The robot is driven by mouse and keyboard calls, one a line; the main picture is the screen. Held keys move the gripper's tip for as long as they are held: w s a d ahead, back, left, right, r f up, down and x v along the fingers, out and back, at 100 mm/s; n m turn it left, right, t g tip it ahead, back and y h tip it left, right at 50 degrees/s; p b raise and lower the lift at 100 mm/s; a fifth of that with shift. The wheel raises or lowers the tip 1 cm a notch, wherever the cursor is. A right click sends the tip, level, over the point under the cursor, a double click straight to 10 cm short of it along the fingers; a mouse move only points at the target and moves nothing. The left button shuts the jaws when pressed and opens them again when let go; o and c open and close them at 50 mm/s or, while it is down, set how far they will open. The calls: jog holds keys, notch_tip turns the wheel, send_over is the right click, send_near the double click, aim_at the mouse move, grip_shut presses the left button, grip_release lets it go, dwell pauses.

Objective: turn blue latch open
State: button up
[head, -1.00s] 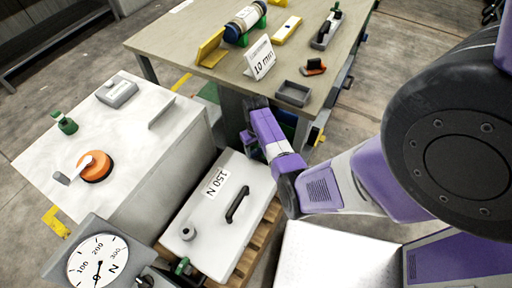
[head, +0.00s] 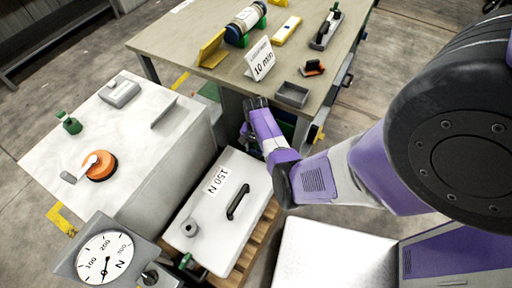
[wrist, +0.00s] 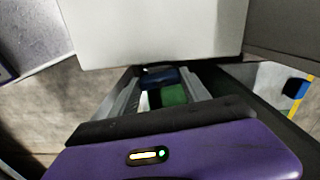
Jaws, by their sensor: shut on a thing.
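In the wrist view, my gripper (wrist: 159,73) has its two grey fingers on either side of a small dark blue piece (wrist: 158,78), which I take to be the blue latch. The jaws are shut on it. A green part (wrist: 173,96) lies just behind it, nearer the palm. Most of the latch is hidden between the fingers and in shadow. In the head view, my gripper (head: 254,104) reaches to the front side of the workbench, below the top's edge. The latch itself cannot be made out there.
The workbench (head: 185,48) carries a 10 min sign (head: 261,60), a grey tray (head: 292,94) and tools. A white cabinet (head: 110,135) with an orange disc (head: 99,166) stands left. A grey 150 N box (head: 222,215) sits on a pallet below my arm. Another blue piece (wrist: 296,88) shows at right in the wrist view.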

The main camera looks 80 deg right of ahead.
aim_at(256, 149)
jog(key=shift+m, duration=0.9)
jog(key=o, duration=1.4)
jog(key=shift+r, duration=0.1)
notch_tip(256, 149, up, 8)
jog(key=shift+f+p, duration=0.2)
jog(key=shift+p, duration=0.4)
